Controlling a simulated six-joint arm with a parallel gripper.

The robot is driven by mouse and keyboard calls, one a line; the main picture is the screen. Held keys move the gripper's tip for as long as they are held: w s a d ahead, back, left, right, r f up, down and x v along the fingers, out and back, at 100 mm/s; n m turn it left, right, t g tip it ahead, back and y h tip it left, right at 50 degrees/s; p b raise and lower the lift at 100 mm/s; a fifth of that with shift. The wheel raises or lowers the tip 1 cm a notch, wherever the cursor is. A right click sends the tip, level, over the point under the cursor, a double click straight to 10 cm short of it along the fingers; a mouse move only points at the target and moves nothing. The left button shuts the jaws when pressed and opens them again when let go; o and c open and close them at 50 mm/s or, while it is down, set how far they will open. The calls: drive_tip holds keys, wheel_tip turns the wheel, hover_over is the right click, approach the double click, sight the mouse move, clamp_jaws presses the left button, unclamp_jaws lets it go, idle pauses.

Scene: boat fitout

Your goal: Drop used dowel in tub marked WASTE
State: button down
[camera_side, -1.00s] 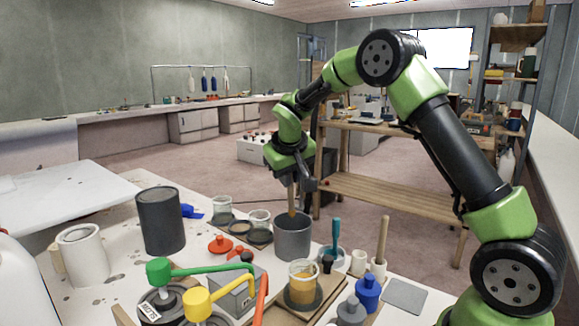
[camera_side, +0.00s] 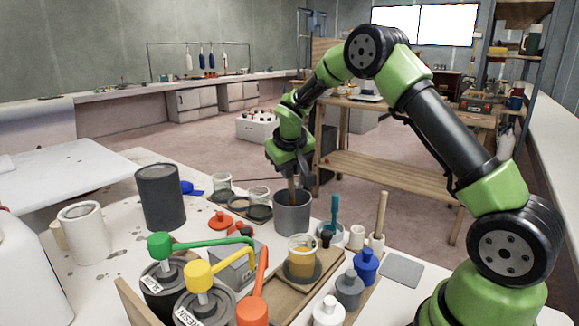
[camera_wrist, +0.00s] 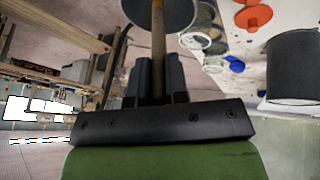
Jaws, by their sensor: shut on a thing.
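My gripper (camera_side: 292,180) is shut on a thin wooden dowel (camera_side: 291,190) that points down. The grey tub (camera_side: 292,218) stands on the bench right below it. The dowel's lower end passes below the tub's rim and is hidden inside. In the wrist view the dowel (camera_wrist: 158,45) runs from between my fingers (camera_wrist: 160,80) into the tub's round mouth, and the tub (camera_wrist: 178,22) is cut off at the top edge. No WASTE marking is readable on the tub from either view.
Glass jars (camera_side: 258,200) stand left of the tub, and a jar of amber liquid (camera_side: 301,258) stands in front. A teal-handled brush (camera_side: 335,212) and an upright wooden stick (camera_side: 381,215) are to the right. Pump-topped cans (camera_side: 160,283) crowd the front. A dark grey can (camera_side: 162,200) stands left.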

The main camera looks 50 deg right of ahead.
drive_tip(key=c, duration=1)
unclamp_jaws()
drive_tip(key=shift+c, duration=0.2)
drive_tip(key=shift+r, duration=0.1)
drive_tip(key=v, duration=0.9)
drive_tip(key=shift+a+r, duration=0.15)
drive_tip(key=shift+r, duration=0.15)
drive_tip(key=shift+s+r, duration=0.1)
drive_tip(key=shift+s, duration=0.1)
drive_tip(key=s+a+r+t+y, duration=0.1)
drive_tip(key=s+a+r+y, duration=0.1)
drive_tip(key=s+a, duration=0.5)
drive_tip(key=s+a+r+t+y, duration=0.2)
drive_tip(key=s+a, duration=0.5)
drive_tip(key=s, duration=0.9)
drive_tip(key=r+y, duration=0.1)
drive_tip(key=y, duration=0.1)
drive_tip(key=shift+s+a+t+y, duration=0.25)
drive_tip(key=shift+a+t+y, duration=0.05)
drive_tip(key=shift+a, duration=0.1)
